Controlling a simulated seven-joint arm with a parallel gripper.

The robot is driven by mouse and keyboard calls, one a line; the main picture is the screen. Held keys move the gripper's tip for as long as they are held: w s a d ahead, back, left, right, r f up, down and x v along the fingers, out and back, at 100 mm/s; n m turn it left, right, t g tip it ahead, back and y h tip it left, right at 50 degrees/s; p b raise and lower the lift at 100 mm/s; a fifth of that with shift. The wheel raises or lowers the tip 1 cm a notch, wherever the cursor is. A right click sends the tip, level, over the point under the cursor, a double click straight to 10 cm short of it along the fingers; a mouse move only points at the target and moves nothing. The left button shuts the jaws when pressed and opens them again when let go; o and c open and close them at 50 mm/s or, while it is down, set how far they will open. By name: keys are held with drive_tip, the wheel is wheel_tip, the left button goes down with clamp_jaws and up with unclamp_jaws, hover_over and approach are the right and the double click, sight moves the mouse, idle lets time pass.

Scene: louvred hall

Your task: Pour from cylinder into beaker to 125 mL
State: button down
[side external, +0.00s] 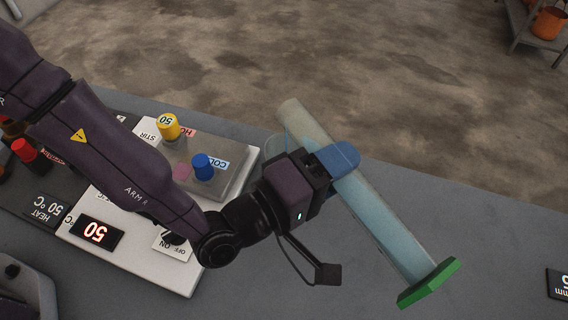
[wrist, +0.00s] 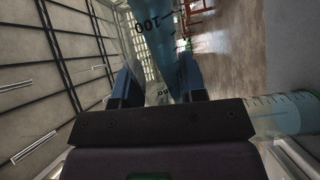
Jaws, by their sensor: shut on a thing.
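The clear cylinder (side external: 385,222) with a green foot (side external: 430,283) is tilted, its mouth at the upper left and its foot at the lower right. Pale blue liquid shows inside it. My gripper (side external: 338,160) is shut on its middle with blue fingers. In the wrist view the cylinder (wrist: 158,45) stands between the fingers, with a 100 mark. The clear beaker (side external: 274,146) is mostly hidden behind my gripper, near the cylinder's mouth. In the wrist view the beaker (wrist: 285,113) shows bluish liquid and scale lines; its level cannot be read. No stream is clearly visible.
A white hotplate unit (side external: 180,262) with a red 50 display lies under my arm. A yellow-capped item (side external: 168,126) and a blue-capped item (side external: 203,167) stand on its grey plate near HOT and COLD labels. The grey bench (side external: 500,245) is mostly clear at right.

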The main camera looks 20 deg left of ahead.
sight(366, 192)
drive_tip(key=shift+f, duration=0.2)
idle(0.8)
idle(0.4)
drive_tip(key=m, duration=0.3)
drive_tip(key=shift+r, duration=0.2)
drive_tip(key=s+d+r+m, duration=0.1)
drive_tip(key=m, duration=0.1)
drive_tip(key=s+d+r+m, duration=0.1)
drive_tip(key=m, duration=0.1)
drive_tip(key=s+d+m, duration=0.1)
drive_tip(key=m, duration=0.1)
drive_tip(key=shift+d+r, duration=0.35)
drive_tip(key=shift+r, duration=0.05)
drive_tip(key=shift+d+r+m, duration=0.1)
drive_tip(key=shift+d+m, duration=0.05)
drive_tip(key=shift+m, duration=0.35)
